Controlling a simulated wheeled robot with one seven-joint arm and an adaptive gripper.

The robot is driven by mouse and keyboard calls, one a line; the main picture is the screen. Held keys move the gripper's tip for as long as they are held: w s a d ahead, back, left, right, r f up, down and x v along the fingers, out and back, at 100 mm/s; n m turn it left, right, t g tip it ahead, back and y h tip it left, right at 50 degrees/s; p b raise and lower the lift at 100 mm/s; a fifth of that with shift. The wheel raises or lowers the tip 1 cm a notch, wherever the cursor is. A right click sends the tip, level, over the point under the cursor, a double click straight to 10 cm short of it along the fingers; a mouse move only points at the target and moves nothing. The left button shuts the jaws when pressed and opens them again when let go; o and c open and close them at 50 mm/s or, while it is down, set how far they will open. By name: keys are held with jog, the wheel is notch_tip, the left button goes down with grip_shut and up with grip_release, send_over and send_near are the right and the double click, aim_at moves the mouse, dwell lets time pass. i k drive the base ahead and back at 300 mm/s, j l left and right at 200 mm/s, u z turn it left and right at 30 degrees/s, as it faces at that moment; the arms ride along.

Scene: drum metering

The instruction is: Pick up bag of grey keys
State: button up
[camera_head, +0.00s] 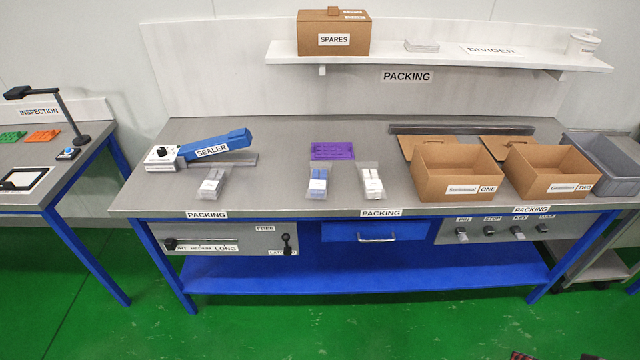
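Three small clear bags lie along the front of the grey packing table. The left bag (212,184) holds grey-looking pieces and lies in front of the sealer. The middle bag (318,183) holds bluish pieces. The right bag (371,181) holds pale, whitish pieces. The contents are too small to make out as keys, and I cannot tell for certain which bag holds the grey keys. All three bags stand apart from each other.
A blue sealer (215,148) stands at the table's left, and a purple tray (332,150) lies behind the middle bag. Open cardboard boxes ONE (458,170) and TWO (560,170) stand at right. A grey bin (605,155) is beyond them. Free tabletop surrounds the bags.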

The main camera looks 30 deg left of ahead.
aim_at(211, 188)
jog(key=u, duration=2)
jog(key=i+j, duration=0.25)
jog(key=i+j+z, duration=0.15)
jog(key=j, duration=0.25)
jog(key=i+j, duration=0.35)
jog(key=i+j+z, duration=0.1)
jog(key=j, duration=0.3)
jog(key=i+j+z, duration=0.1)
jog(key=i+j, duration=0.45)
jog(key=j, duration=0.25)
jog(key=i+j+z, duration=0.15)
jog(key=j, duration=0.25)
jog(key=i+j, duration=0.25)
jog(key=j, duration=0.15)
